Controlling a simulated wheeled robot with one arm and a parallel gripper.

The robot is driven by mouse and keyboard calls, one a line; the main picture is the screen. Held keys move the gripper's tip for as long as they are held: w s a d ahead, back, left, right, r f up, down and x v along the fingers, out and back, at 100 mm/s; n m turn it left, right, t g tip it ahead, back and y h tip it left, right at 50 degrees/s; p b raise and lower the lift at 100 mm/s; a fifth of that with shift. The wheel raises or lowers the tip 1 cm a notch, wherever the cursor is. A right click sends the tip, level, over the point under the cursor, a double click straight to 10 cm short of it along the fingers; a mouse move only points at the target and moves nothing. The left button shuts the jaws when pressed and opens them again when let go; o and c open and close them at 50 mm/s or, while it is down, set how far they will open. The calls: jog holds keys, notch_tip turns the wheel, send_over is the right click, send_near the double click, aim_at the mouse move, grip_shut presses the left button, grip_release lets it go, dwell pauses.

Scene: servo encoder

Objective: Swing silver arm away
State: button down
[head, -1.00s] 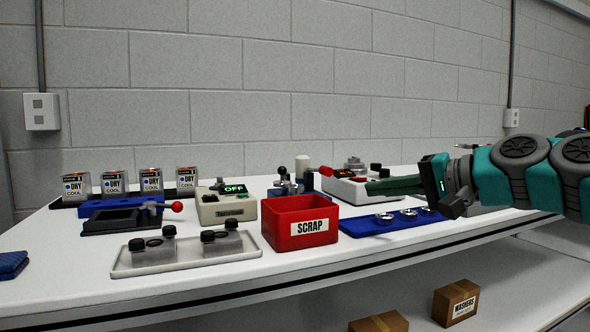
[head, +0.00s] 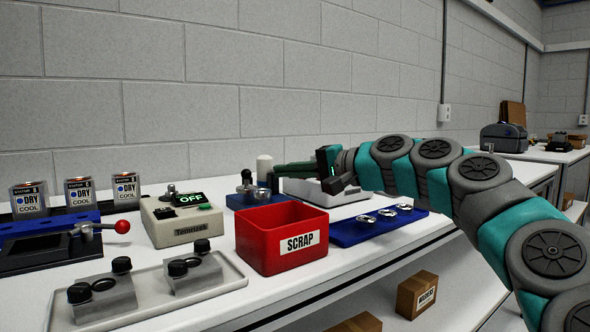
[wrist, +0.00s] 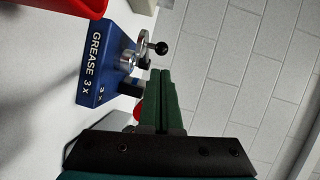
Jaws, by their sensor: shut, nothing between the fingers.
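The blue fixture (wrist: 92,80) marked "GREASE 3x" carries a silver arm (wrist: 142,47) with a black ball knob (wrist: 161,48) in the wrist view. In the head view the blue fixture (head: 238,203) stands behind the red scrap bin, and its black knob (head: 246,175) shows on top. My gripper (head: 277,170) is shut and empty, its green fingers pointing left towards the fixture. In the wrist view my fingertips (wrist: 160,72) appear just below the knob. I cannot tell whether they touch the arm.
A red scrap bin (head: 267,262) stands in front of the fixture. A blue tray (head: 350,237) with silver parts lies to its right, and a beige tester (head: 180,228) to its left. A white cylinder (head: 264,166) stands behind. A red-knobbed vise (head: 60,248) is far left.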

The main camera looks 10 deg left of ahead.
aim_at(248, 178)
jog(key=shift+x, duration=2.65)
jog(key=shift+r, duration=0.15)
